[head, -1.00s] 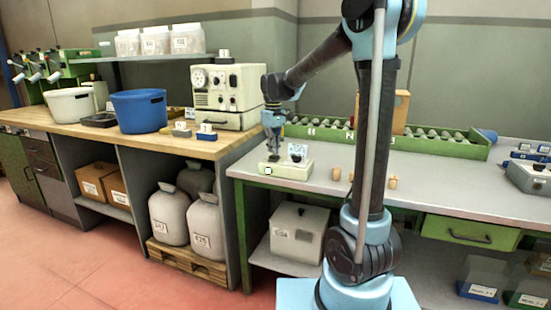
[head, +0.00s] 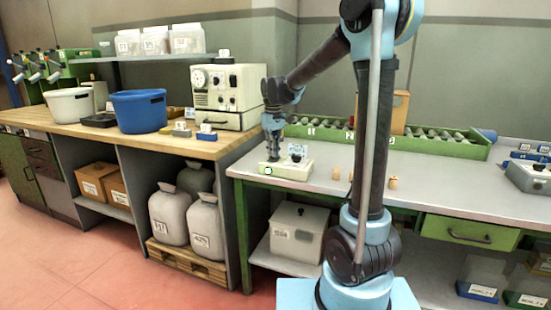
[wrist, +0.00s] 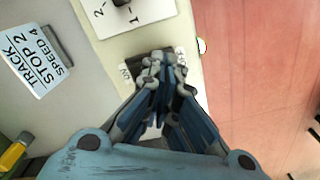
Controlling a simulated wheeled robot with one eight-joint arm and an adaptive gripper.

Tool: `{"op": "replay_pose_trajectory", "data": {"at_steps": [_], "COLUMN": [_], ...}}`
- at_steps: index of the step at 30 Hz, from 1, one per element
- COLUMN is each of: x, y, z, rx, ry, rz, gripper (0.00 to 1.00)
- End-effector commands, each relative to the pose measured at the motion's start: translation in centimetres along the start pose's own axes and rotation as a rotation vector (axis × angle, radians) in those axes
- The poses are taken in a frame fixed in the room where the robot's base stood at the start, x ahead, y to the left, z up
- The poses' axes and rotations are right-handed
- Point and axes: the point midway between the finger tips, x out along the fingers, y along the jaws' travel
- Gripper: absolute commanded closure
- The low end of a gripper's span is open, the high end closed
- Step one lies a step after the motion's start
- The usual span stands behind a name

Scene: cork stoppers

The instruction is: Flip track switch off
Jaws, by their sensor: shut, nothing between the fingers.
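The cream control box (head: 288,171) sits at the left end of the grey bench. In the wrist view its top (wrist: 95,60) carries a dark switch (wrist: 143,58) with small white labels on both sides; the left one seems to read ON. My gripper (head: 272,157) points down over the box. In the wrist view my gripper (wrist: 163,65) is shut and empty, its fingertips at the switch and partly hiding it. I cannot tell which way the switch is tipped, or whether the tips touch it. A card (wrist: 36,62) reads "TRACK STOP 2 SPEED 4".
A numbered dial plate (wrist: 130,12) lies beside the switch. A green roller track (head: 430,145) runs along the back of the bench. Several cork stoppers (head: 336,173) stand right of the box. A small pale lamp (head: 268,171) shows on the box front.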

Motion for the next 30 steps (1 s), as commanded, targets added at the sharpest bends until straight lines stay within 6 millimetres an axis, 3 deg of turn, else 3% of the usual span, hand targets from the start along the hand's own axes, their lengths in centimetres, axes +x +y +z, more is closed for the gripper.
{"op": "replay_pose_trajectory", "data": {"at_steps": [16,30], "x": [0.4,-2.5], "y": [0.0,0.0], "z": [0.0,0.0], "rx": [0.0,0.0], "ry": [0.0,0.0], "rz": [0.0,0.0], "gripper": [1.0,1.0]}}
